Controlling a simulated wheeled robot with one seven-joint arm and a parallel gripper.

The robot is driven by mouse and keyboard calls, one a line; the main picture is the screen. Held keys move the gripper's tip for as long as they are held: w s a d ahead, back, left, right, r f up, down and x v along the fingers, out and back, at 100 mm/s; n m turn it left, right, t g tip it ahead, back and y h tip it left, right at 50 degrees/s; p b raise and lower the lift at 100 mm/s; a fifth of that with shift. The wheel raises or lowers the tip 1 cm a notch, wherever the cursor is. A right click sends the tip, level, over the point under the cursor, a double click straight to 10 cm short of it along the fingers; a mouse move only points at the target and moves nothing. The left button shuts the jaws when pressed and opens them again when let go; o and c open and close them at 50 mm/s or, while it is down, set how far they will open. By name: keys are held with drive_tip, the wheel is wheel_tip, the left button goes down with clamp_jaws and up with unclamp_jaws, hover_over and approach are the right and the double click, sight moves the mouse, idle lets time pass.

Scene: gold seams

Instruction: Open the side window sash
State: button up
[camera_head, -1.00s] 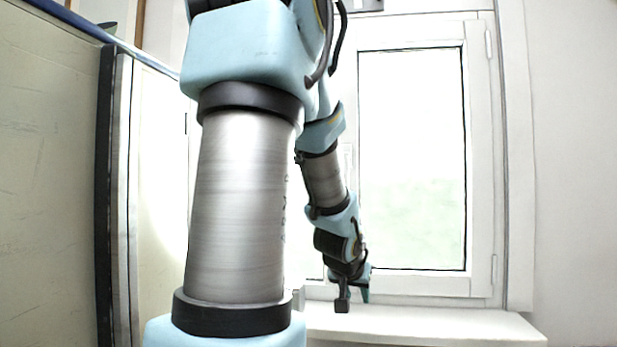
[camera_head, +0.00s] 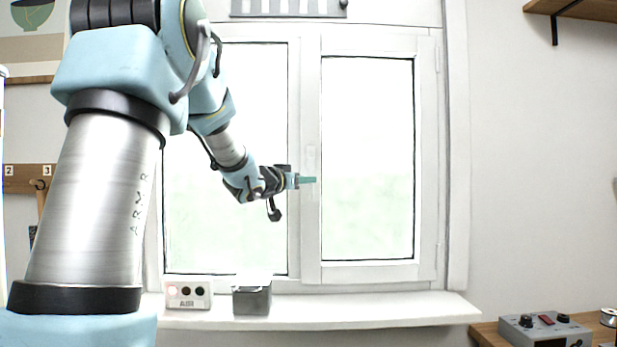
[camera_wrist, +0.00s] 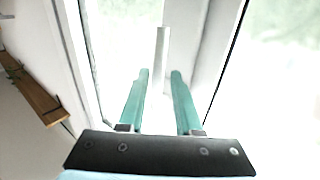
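The window has two glazed sashes in a white frame. The right sash (camera_head: 325,230) looks shut, flush with its frame, with hinges on its right edge. Its pale handle (camera_head: 311,160) is faint at the left edge in the head view. In the wrist view the handle (camera_wrist: 162,48) is an upright white bar just beyond the fingertips, in line with the gap. My gripper (camera_head: 314,180) reaches toward the handle with teal fingers.
A small box with round buttons (camera_head: 188,295) and a dark grey box (camera_head: 252,300) stand on the white sill (camera_head: 370,312). A grey control unit (camera_head: 545,328) is on a wooden bench at lower right. A wooden shelf (camera_head: 570,6) is at upper right.

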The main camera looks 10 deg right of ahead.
drive_tip(key=shift+p+x, duration=0.35)
drive_tip(key=shift+x, duration=1.5)
clamp_jaws()
